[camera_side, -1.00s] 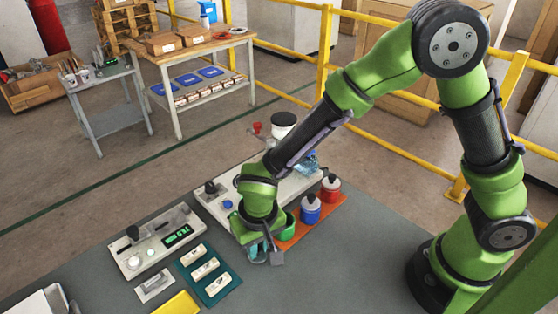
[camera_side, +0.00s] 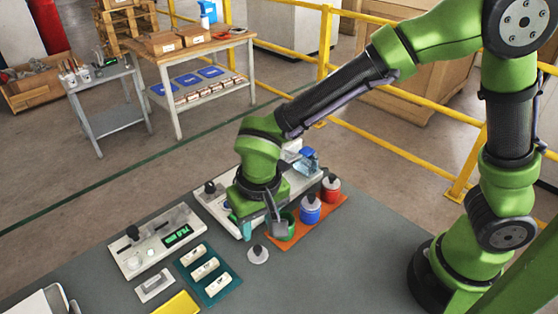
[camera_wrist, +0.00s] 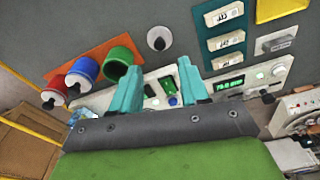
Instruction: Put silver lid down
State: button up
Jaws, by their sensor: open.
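The silver lid (camera_side: 258,255), a pale disc with a dark knob, lies knob-up on the grey table, in front of the orange board. The lid also shows in the wrist view (camera_wrist: 158,40), beyond the fingertips and apart from them. My gripper (camera_wrist: 159,67) has its two teal fingers spread with nothing held between them. In the side view it hangs over the near edge of the white panel, behind the lid, and its fingers are mostly hidden. The green pot (camera_wrist: 118,66) is open at the top and stands beside the gripper.
A blue pot (camera_side: 310,211) and a red pot (camera_side: 331,188), both with dark knobs, stand on the orange board (camera_side: 291,243). A teal tray (camera_side: 221,292) with several white blocks and a device with a green display (camera_side: 177,236) lie left.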

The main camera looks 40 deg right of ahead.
jog(key=s+d+r+t+y, duration=0.1)
jog(key=d+r+t, duration=0.1)
jog(key=d+r, duration=0.75)
jog(key=s+d+r+m+t+y, duration=0.1)
jog(key=s+d+r+t, duration=0.2)
jog(key=d, duration=0.7)
jog(key=s+r, duration=0.2)
jog(key=s, duration=0.2)
jog(key=shift+r+t, duration=0.2)
jog(key=shift+t, duration=0.2)
